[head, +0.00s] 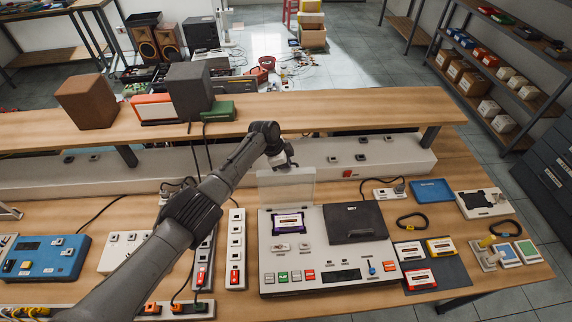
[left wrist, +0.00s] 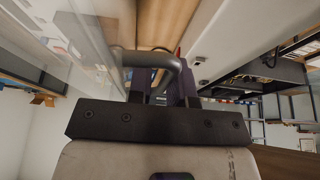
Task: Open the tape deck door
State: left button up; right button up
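The tape deck (head: 302,262) is a pale grey unit on the bench. Its clear door (head: 287,190) stands raised, near upright, at the back left of the deck. A purple-edged cassette (head: 289,222) shows in the uncovered area in front of it. My left gripper (head: 284,162) is at the door's top edge; whether it touches is unclear. In the left wrist view, a clear panel (left wrist: 75,45) fills the upper left, beside the gripper, and a curved grey bar (left wrist: 150,60) crosses in front of the fingers. Their opening is unclear. My right gripper is out of view.
A dark lid (head: 355,222) covers the deck's right side, with a row of buttons along its front. Cassettes (head: 441,247) lie on a dark mat to the right. White power strips (head: 236,250) stand left of the deck. A raised wooden shelf (head: 330,110) runs behind.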

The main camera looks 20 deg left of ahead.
pick_arm(q)
jog(key=shift+r, duration=0.1)
jog(key=shift+r, duration=0.25)
jog(key=v, duration=1.3)
jog(key=shift+a+p, duration=0.2)
jog(key=shift+p, duration=0.15)
jog(key=shift+s, duration=0.1)
